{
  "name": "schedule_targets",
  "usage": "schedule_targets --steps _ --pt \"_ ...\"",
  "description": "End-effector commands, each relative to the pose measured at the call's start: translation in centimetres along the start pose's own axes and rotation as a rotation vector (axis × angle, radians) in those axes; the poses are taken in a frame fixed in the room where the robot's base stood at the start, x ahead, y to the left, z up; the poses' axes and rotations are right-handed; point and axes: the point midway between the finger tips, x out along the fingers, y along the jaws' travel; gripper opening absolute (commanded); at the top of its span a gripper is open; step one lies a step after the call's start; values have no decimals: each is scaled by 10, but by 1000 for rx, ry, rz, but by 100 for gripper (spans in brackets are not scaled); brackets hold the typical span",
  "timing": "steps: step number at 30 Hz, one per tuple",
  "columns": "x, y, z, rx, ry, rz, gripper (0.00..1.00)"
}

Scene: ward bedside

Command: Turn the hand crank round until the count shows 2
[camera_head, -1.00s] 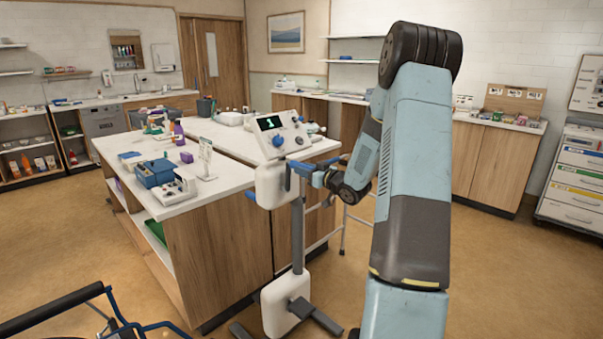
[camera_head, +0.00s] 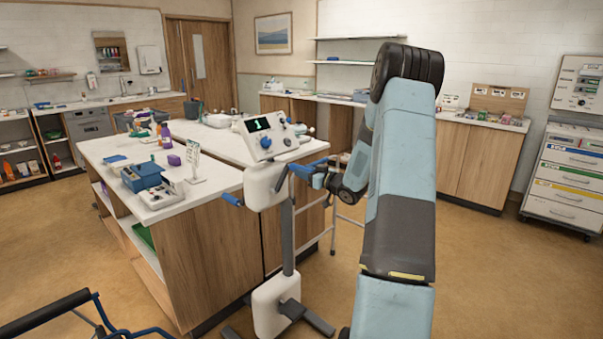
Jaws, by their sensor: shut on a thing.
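The white hand-crank machine (camera_head: 266,187) stands on a grey post in front of the counter's near end. Its tilted console has a dark display (camera_head: 259,124) with one small green digit, too small to read surely. A blue crank handle (camera_head: 232,199) sticks out on the machine's left side, with nothing holding it. Another blue handle (camera_head: 300,169) is on the right side. My gripper (camera_head: 311,173) reaches it from the right and is shut on it. The fingertips are small and partly merge with the blue handle.
A counter (camera_head: 209,205) behind the machine carries a blue box (camera_head: 141,176), a purple block (camera_head: 174,160) and bottles. A walker frame (camera_head: 345,221) stands close behind my arm. Floor at right is clear.

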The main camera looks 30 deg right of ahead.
Motion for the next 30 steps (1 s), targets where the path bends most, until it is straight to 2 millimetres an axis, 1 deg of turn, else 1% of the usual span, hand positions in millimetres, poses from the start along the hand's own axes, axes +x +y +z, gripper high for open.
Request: schedule_targets --steps 1,6,17,20,27,30 --pt "-1 5 10 5 -7 1 5" --pt "-1 22 26 6 -8 1 5" --pt "0 24 28 5 -7 -1 5" --pt "-1 27 36 6 -8 -1 5" --pt "0 37 69 8 -8 -3 5" --pt "0 39 74 7 -8 -3 5"
